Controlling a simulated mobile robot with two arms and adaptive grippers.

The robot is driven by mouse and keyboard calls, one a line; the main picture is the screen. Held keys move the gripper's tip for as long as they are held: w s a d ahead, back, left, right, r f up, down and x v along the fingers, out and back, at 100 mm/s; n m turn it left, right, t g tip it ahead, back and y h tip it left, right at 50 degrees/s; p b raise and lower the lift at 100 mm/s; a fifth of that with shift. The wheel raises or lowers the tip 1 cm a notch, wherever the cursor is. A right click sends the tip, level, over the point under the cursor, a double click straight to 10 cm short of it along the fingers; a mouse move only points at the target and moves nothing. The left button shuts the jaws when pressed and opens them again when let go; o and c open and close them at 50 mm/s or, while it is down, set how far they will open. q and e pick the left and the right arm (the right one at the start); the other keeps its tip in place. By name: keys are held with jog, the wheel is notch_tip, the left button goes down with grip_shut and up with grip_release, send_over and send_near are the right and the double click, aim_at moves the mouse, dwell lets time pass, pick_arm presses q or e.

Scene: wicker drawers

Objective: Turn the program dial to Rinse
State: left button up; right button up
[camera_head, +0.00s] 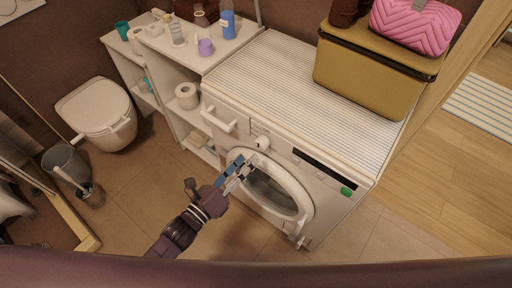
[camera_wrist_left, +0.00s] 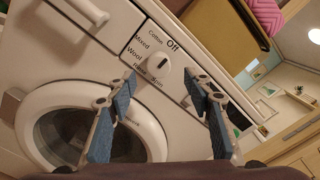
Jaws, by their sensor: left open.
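The white program dial (camera_head: 262,143) is on the front panel of a washing machine (camera_head: 215,102). In the left wrist view the round dial (camera_wrist_left: 162,61) has a short dark pointer mark, tilted toward the upper right, roughly toward Off. Labels around it read Cotton, Mixed, Wool, Rinse, Spin and Off; Rinse is at its lower left. My left gripper (camera_head: 243,168) is open and empty in front of the round door, just below the dial. In the wrist view its blue-padded fingers (camera_wrist_left: 158,84) stand on either side below the dial, apparently not touching it. My right gripper is not in view.
The round door (camera_head: 306,205) is below the panel. The detergent drawer (camera_head: 218,119) with its handle is left of the dial. A mustard case (camera_head: 368,72) stands on top. The floor in front is clear.

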aim_at(258, 147)
pick_arm(q)
jog(key=x, duration=0.7)
jog(key=shift+w+f+p, duration=0.1)
jog(key=shift+f+p, duration=0.05)
jog(key=shift+p, duration=0.25)
jog(key=shift+c, duration=0.3)
jog(key=c, duration=1.1)
